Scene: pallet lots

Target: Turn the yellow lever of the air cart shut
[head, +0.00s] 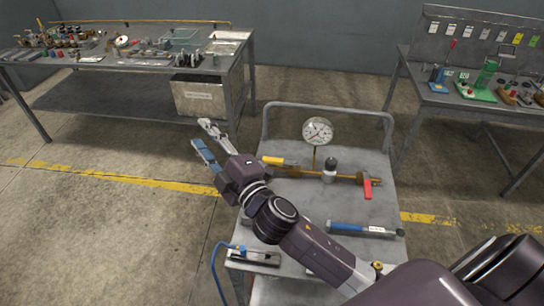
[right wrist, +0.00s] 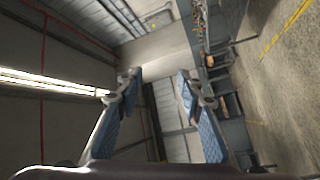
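The air cart (head: 350,212) stands in front of me in the head view, with a brass pipe across its top. The yellow lever (head: 278,161) lies along the left part of the pipe, pointing left and right in the picture. A red lever (head: 367,188) hangs at the pipe's right end. A round gauge (head: 318,131) stands on the pipe. My right gripper (head: 207,138) is open and empty, out past the cart's left edge and apart from the lever. Its two blue-padded fingers show spread in the right wrist view (right wrist: 152,95). My left gripper is not in view.
A blue-handled tool (head: 362,230) and a blue-hosed tool (head: 252,256) lie on the cart. A cluttered workbench (head: 110,66) stands at the back left, another bench (head: 480,100) at the right. The floor left of the cart is clear.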

